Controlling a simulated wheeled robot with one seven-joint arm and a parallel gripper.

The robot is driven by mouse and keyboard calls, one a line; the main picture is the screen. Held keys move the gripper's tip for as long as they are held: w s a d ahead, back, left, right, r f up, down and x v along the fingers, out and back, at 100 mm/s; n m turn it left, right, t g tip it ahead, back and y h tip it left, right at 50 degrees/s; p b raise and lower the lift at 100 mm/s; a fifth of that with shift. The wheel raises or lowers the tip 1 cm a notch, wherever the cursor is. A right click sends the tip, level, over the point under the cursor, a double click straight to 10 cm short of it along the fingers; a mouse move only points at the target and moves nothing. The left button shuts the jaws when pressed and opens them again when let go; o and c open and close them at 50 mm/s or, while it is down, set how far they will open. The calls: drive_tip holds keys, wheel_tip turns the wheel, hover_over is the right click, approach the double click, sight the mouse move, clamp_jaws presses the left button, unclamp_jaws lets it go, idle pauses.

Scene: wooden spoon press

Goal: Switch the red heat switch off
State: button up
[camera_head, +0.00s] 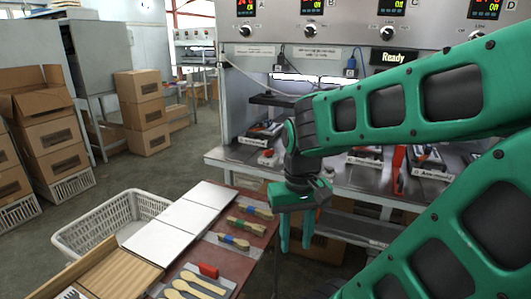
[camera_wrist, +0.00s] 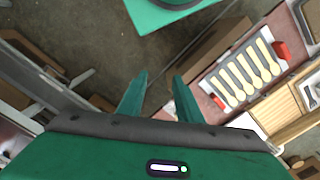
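My gripper (camera_head: 296,240) hangs pointing down in front of the press bench (camera_head: 232,157), with its two green fingers apart and nothing between them. In the wrist view my gripper (camera_wrist: 160,78) is also open and empty, above the floor. The control panel (camera_head: 345,30) is at the top of the head view, with dark knobs and lit red and green displays; it is above and apart from my gripper. I cannot tell any of its parts as the red heat switch. A small red part (camera_head: 268,152) sits on the bench, and a red upright handle (camera_head: 398,160) stands further right.
The tray (camera_wrist: 212,86) also shows in the wrist view. A white basket (camera_head: 85,235) and stacked cartons (camera_head: 140,100) stand left.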

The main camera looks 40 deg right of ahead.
drive_tip(key=w+d+r+m+h, duration=0.3)
drive_tip(key=w+d, duration=0.7)
drive_tip(key=w, duration=0.2)
drive_tip(key=w+d+r+m+h, duration=0.3)
drive_tip(key=w+d+m, duration=0.1)
drive_tip(key=w+d, duration=0.75)
drive_tip(key=m+g+h, duration=0.1)
drive_tip(key=m+h, duration=0.5)
drive_tip(key=h, duration=0.2)
approach(268, 150)
drive_tip(key=x, duration=1)
drive_tip(key=shift+w+d+f, duration=0.1)
drive_tip(key=shift+d, duration=0.25)
